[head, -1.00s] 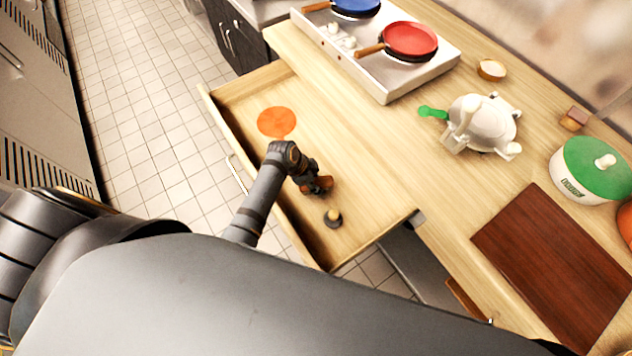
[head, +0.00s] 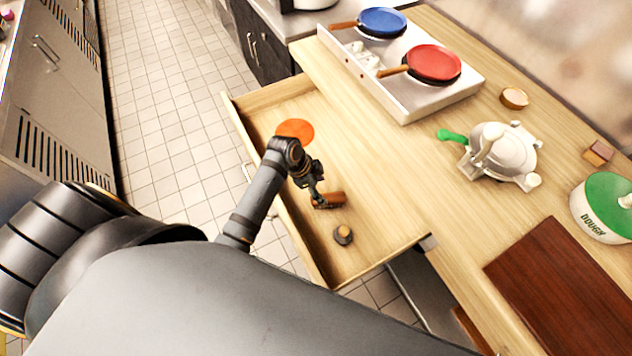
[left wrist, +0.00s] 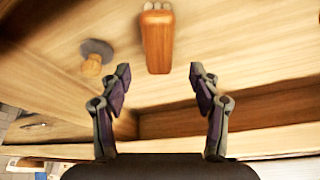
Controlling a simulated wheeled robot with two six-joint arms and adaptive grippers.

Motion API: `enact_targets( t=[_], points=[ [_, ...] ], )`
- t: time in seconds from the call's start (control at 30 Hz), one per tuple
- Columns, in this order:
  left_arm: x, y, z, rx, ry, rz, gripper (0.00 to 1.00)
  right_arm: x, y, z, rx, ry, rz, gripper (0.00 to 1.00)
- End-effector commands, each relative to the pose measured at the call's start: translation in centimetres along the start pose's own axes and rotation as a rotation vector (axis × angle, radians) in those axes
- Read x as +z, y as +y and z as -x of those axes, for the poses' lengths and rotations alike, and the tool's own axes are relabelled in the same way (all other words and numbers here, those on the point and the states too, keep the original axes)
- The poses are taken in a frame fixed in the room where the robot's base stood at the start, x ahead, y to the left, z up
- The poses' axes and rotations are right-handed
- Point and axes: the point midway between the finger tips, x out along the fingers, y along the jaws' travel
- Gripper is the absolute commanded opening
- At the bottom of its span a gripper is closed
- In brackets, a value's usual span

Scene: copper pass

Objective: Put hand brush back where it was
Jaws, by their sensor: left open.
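The hand brush (head: 330,200), a brown wooden block, lies in the open drawer (head: 262,106). In the left wrist view the brush (left wrist: 157,42) shows pale bristle-like tufts at its far end. My left gripper (head: 317,197) is over the drawer, close to the brush and partly in front of it in the head view. In the left wrist view its two fingers (left wrist: 159,74) are spread apart with nothing between them. The brush lies just ahead of the gap between the fingertips. My right gripper is not in view.
An orange disc (head: 295,131) and a small dark piece with a wooden knob (head: 343,235) lie in the drawer on either side of the brush. The counter holds a stove with blue (head: 382,20) and red (head: 433,64) pans, a white press (head: 502,152) and a brown board (head: 558,285).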

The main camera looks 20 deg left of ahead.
Motion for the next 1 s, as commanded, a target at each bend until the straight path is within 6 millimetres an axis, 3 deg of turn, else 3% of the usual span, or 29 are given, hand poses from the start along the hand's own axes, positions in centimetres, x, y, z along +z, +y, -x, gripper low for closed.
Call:
enact_targets(
  t=[0.1,0.23,0.83,0.93,1.0],
  points=[
    [0.0,-0.1,2.4,-0.003,-0.001,-0.002,0.63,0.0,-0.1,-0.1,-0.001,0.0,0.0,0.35],
    [0.0,0.0,3.9,-0.001,0.0,-0.001,0.63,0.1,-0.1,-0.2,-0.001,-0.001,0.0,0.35],
    [0.0,0.0,4.4,0.001,0.0,0.0,0.63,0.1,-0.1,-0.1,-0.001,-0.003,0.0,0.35],
    [-0.4,0.0,5.4,0.001,0.001,0.0,0.63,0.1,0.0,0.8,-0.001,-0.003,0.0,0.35],
    [-1.1,0.0,7.0,0.0,0.001,0.0,0.63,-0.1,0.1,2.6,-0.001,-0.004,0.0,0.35]
  ],
)
